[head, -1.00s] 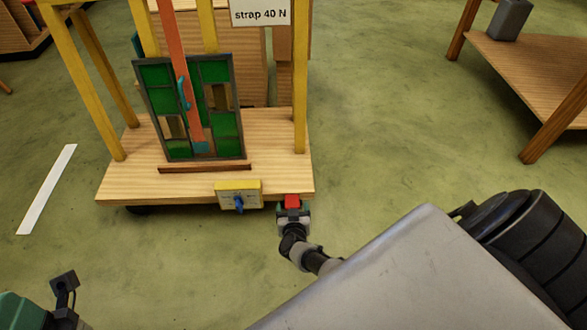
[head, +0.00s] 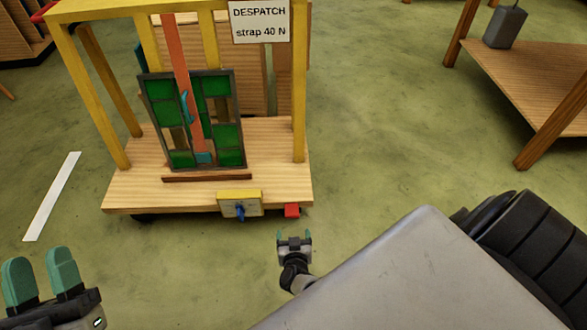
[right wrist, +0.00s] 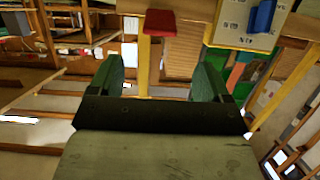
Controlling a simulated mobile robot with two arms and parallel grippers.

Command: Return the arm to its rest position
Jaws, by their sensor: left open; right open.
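My right gripper (head: 294,238) is open and empty, a short way in front of the cart's front edge, below the red block (head: 292,210). In the right wrist view its two green fingers (right wrist: 165,80) are apart with nothing between them, and the red block (right wrist: 160,22) is beyond them. My left gripper (head: 42,280) is open and empty at the lower left, with its green fingertips pointing up. The rest position itself is not marked in any view.
A wooden cart (head: 125,190) with a yellow frame carries a green leaded panel (head: 160,110) behind an orange strap (head: 183,80). A dial box (head: 240,204) sits on its front edge. A wooden table (head: 530,75) stands right. Floor between them is clear.

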